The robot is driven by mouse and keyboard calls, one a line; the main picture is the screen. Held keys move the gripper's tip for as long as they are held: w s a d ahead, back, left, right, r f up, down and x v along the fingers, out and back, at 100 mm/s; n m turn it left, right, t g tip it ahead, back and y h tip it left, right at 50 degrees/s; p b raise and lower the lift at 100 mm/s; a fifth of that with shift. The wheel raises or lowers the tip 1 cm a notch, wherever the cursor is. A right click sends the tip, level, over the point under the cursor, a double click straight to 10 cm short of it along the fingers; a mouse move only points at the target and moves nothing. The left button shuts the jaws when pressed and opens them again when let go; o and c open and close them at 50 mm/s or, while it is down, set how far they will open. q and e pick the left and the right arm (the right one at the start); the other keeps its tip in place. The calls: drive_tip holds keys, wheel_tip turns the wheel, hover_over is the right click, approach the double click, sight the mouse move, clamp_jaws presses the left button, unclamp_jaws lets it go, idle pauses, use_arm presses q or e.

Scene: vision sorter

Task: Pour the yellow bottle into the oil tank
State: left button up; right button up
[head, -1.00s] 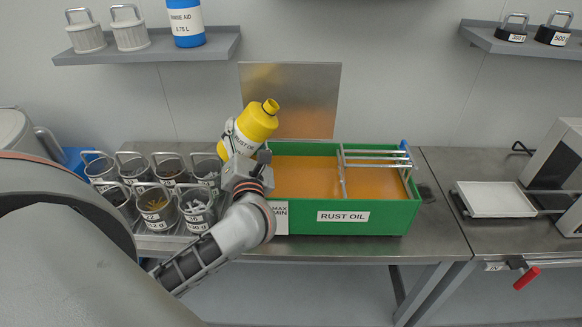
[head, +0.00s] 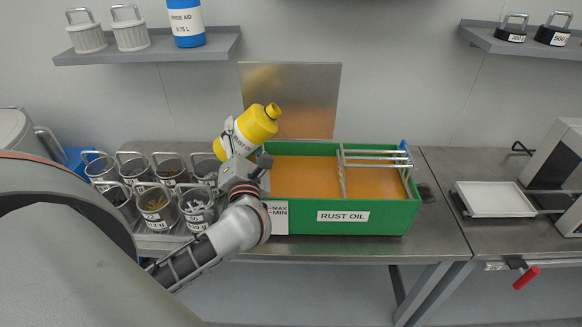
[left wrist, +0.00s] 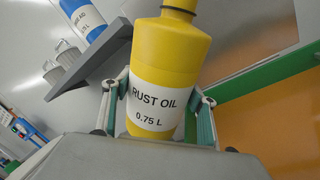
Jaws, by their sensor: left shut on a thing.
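The yellow bottle (head: 257,124) with a white "RUST OIL 0.75 L" label is held in my left gripper (head: 237,158). The bottle is tilted, its neck (head: 273,110) up and to the right, at the left end of the oil tank. In the left wrist view the bottle (left wrist: 168,55) sits between the fingers of the gripper (left wrist: 158,103), which touch its sides. The oil tank (head: 388,220) is a green box labelled "RUST OIL", filled with orange-brown liquid (head: 303,175). No stream of liquid shows. My right gripper is not in view.
Several metal baskets with small parts (head: 157,207) stand left of the tank. A metal rack (head: 373,158) spans the tank's right part. An upright metal plate (head: 290,98) stands behind it. A shelf (head: 150,48) hangs above left. A white plate device (head: 494,199) sits at right.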

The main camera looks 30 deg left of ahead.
use_arm(q)
drive_tip(key=shift+s+a+r+m+t, duration=0.1)
drive_tip(key=shift+a+m+t, duration=0.1)
drive_tip(key=shift+m, duration=0.3)
drive_tip(key=shift+s+a+m+t, duration=0.1)
drive_tip(key=shift+a+m, duration=0.1)
drive_tip(key=shift+m, duration=0.3)
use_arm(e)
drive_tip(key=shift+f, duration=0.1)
use_arm(q)
drive_tip(key=shift+s+a+m+t+h, duration=0.15)
drive_tip(key=shift+a+m+t+h, duration=0.1)
drive_tip(key=shift+m, duration=0.65)
drive_tip(key=shift+s+a+m+t+h, duration=0.1)
drive_tip(key=shift+m+t+h, duration=0.15)
drive_tip(key=shift+m, duration=0.65)
idle(0.9)
idle(0.4)
drive_tip(key=shift+m, duration=0.3)
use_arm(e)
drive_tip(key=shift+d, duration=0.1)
use_arm(q)
drive_tip(key=shift+d, duration=0.1)
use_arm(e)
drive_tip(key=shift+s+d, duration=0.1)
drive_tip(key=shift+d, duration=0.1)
use_arm(q)
drive_tip(key=shift+w+p, duration=0.1)
drive_tip(key=shift+p, duration=0.25)
